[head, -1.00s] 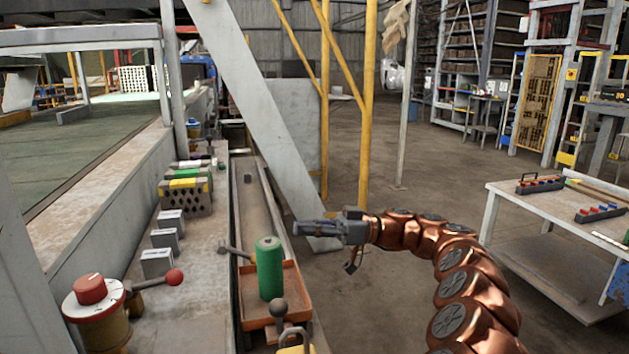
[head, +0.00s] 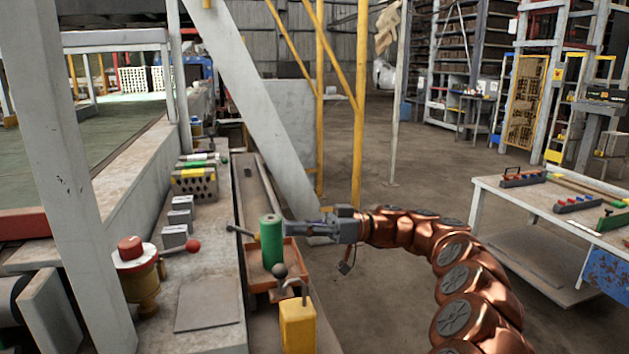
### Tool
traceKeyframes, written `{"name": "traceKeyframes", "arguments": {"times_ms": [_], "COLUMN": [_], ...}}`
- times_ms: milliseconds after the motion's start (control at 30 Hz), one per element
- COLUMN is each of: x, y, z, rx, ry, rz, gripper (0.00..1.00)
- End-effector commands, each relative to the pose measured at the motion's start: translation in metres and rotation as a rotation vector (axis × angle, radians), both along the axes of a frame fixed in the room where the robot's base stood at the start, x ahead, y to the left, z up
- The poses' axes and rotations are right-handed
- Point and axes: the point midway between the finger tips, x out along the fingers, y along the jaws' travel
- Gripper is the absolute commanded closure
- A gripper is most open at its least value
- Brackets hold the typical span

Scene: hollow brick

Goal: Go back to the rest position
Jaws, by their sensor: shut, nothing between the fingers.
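My gripper (head: 290,228) is at the end of my copper-coloured arm, which comes in from the lower right. It points left and is shut, with nothing held. In the picture its tip is just right of the upper part of a green cylinder (head: 271,246); I cannot tell whether they touch. The cylinder stands upright in an orange tray (head: 292,251) in the narrow channel beside the bench.
The bench (head: 208,304) at left carries a red-topped knob (head: 131,248), grey blocks (head: 175,237) and a hollow brick (head: 195,182). A yellow block (head: 297,325) stands in front. A white table (head: 540,205) stands right. Slanted beams and yellow posts (head: 360,120) rise behind; open floor lies between.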

Motion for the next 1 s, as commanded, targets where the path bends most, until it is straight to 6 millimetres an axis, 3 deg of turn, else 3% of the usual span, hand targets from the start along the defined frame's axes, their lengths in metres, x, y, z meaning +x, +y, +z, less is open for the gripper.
{"name": "traceKeyframes", "arguments": {"times_ms": [267,467,700,1000], "x": [-0.025,-0.059,-0.128,-0.213], "y": [0.013,0.024,0.038,0.031], "z": [0.033,0.064,0.099,0.104], "rx": [-0.064,-0.16,-0.402,-0.777], "ry": [0.086,0.178,0.33,0.504], "rz": [0.055,0.11,0.162,0.091], "gripper": [1.0,1.0,1.0,1.0]}}
